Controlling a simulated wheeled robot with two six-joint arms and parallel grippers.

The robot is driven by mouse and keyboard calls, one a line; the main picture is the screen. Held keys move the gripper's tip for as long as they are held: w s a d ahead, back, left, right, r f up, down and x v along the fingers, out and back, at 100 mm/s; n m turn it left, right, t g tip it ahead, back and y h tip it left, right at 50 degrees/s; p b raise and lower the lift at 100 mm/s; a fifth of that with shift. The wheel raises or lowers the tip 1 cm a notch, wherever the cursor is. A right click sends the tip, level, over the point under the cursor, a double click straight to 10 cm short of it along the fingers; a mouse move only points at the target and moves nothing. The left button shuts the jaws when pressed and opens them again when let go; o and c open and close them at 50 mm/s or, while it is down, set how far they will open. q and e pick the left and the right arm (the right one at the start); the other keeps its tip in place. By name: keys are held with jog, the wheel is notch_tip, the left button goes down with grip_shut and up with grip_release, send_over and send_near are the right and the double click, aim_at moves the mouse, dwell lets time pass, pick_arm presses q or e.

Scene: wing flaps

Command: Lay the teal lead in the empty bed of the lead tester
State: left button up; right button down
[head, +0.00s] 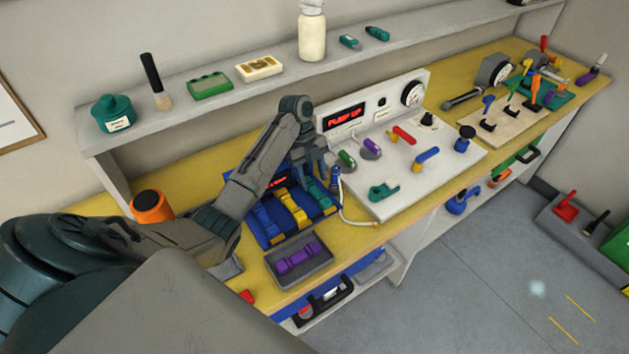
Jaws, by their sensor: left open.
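The lead tester (262,238) is a blue unit with a small red display, on the yellow bench. A blue lead (266,221) lies at its left and a yellow lead (293,210) in its middle. The teal lead (322,198) is at the tester's right side, below my left gripper (316,176). The left gripper is open and points down, close over the teal lead's far end. Its fingers and arm hide part of the lead and the back of the tester. I cannot tell whether the lead is fully seated in a bed. My right gripper is not in view.
A grey tray (323,270) with a purple lead (297,257) stands in front of the tester. A white panel (450,165) with levers and a gauge stands to the right, a pale cable between. A shelf (225,112) runs behind.

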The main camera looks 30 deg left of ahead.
pick_arm(q)
jog(key=p+v, duration=0.6)
jog(key=v, duration=0.2)
jog(key=shift+a+r, duration=0.25)
jog(key=shift+r, duration=0.1)
